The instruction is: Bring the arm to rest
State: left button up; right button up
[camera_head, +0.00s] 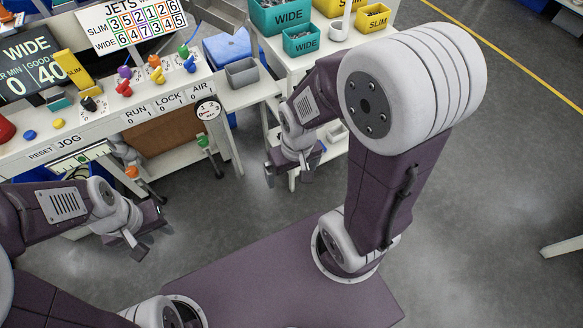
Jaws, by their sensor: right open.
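My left gripper (151,239) hangs over the grey floor, in front of the workbench at the left. Its two dark fingers look spread, with nothing seen between them. My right gripper (288,175) is open and empty, pointing down near the front of the white bin table. Its fingers are apart, with floor and table leg behind them. The upper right arm is folded high at the middle right of the view.
A white workbench (172,97) with coloured knobs and a gauge (208,110) stands at the left. Teal bins (301,40), yellow bins (373,20) and a grey bin (242,73) stand at the back. Open floor (490,150) lies at the right.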

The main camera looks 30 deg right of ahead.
jog(key=shift+s, duration=0.15)
notch_tip(320, 180, up, 21)
jog(key=p, duration=2.1)
